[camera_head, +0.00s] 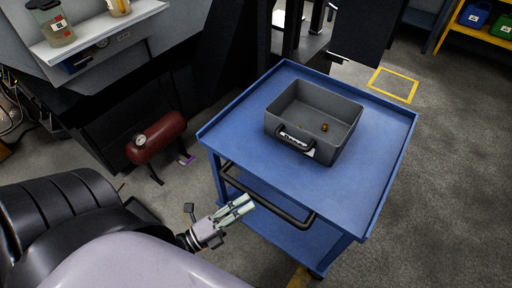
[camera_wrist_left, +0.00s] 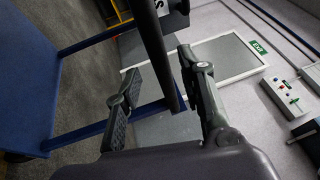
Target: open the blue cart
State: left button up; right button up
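The blue cart (camera_head: 365,180) stands in the middle of the head view, with a black bar handle (camera_head: 262,196) along its near side. My left gripper (camera_head: 247,205) is close to this handle, just below its left half in the picture. In the left wrist view, my left gripper (camera_wrist_left: 163,98) has its two fingers spread apart. The black handle bar (camera_wrist_left: 158,50) runs down between the fingers there; I see no finger closed on it. Blue parts of the cart (camera_wrist_left: 25,80) show at the left of that view. My right gripper is not in view.
A grey bin (camera_head: 346,138) with a few small brass-coloured parts sits on the cart top. A red tank (camera_head: 157,138) stands on the floor to the left. Grey floor is free right of the cart, and a yellow shelf (camera_head: 478,42) stands at the far right.

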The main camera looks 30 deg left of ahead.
pick_arm(q)
jog(key=v, duration=0.7)
jog(key=shift+s, duration=0.2)
jog(key=shift+f, duration=0.1)
